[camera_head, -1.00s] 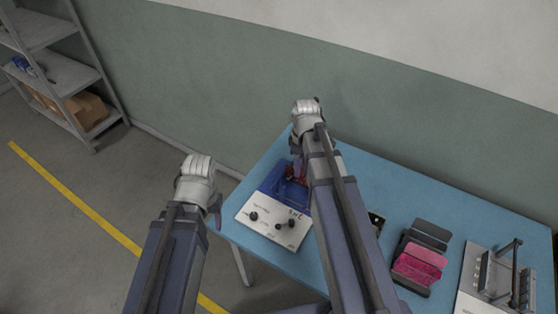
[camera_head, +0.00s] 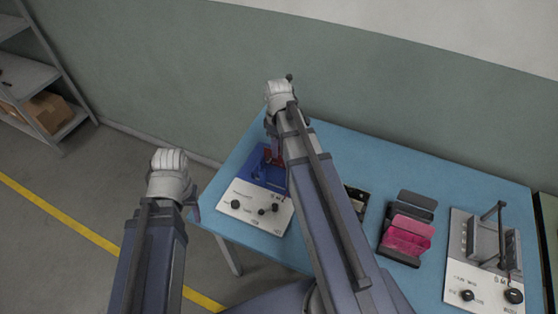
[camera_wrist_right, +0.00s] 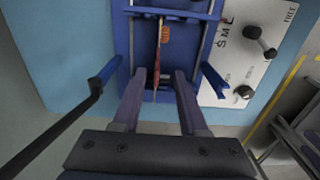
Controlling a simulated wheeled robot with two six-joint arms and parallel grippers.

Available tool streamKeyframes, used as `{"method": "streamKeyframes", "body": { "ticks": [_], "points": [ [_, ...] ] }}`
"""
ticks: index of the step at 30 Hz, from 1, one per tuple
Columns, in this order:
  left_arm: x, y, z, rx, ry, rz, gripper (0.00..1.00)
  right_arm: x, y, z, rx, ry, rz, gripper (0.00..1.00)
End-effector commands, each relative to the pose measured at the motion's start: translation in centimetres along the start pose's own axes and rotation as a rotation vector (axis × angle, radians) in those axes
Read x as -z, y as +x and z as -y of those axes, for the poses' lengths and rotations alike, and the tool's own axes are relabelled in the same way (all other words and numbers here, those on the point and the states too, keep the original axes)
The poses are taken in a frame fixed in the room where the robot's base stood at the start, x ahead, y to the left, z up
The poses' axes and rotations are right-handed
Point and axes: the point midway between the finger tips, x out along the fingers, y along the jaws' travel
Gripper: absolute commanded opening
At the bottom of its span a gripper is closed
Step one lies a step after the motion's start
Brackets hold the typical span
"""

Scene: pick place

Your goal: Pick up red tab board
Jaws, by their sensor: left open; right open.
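A blue-and-white device (camera_head: 236,200) stands at the table's left end, with a blue fixture on its far side. A red piece (camera_head: 268,154), perhaps the red tab board, shows in that fixture, partly hidden by my right arm. In the right wrist view a thin upright board (camera_wrist_right: 157,55) is seen nearly edge-on inside the blue fixture (camera_wrist_right: 122,40), with an orange-red tab at its side. My right gripper (camera_wrist_right: 157,84) is open, its fingers on either side of the board's near end; contact cannot be told. My left gripper (camera_head: 193,206) is open and empty, left of the table.
On the blue table (camera_head: 380,165) stand a dark rack (camera_head: 417,203) with pink boards (camera_head: 408,236) and a second white device (camera_head: 470,270) with a lever. A small dark item (camera_head: 356,198) is partly behind my right arm. A wall is behind; shelving (camera_head: 40,85) is at left.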

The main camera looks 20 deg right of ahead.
Motion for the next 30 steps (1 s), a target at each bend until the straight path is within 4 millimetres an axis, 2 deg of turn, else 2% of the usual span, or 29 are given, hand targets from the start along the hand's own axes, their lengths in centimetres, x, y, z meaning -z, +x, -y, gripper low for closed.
{"method": "streamKeyframes", "body": {
  "ticks": [10, 13, 20, 30],
  "points": [
    [0.3, 4.4, -0.4, 0.000, 0.000, 0.000, 0.50, -0.1, 4.4, -0.5, 0.000, 0.000, 0.000, 0.42],
    [0.3, 4.9, -0.5, 0.000, 0.000, 0.000, 0.50, -0.1, 4.9, -0.5, 0.000, 0.000, 0.000, 0.42],
    [0.3, 4.7, -0.5, 0.000, 0.000, 0.000, 0.50, -0.1, 4.7, -0.4, 0.000, 0.000, 0.000, 0.42],
    [0.3, 4.7, -0.5, 0.000, 0.000, 0.000, 0.50, -0.1, 4.7, -0.4, 0.000, 0.000, 0.000, 0.07]
  ]
}}
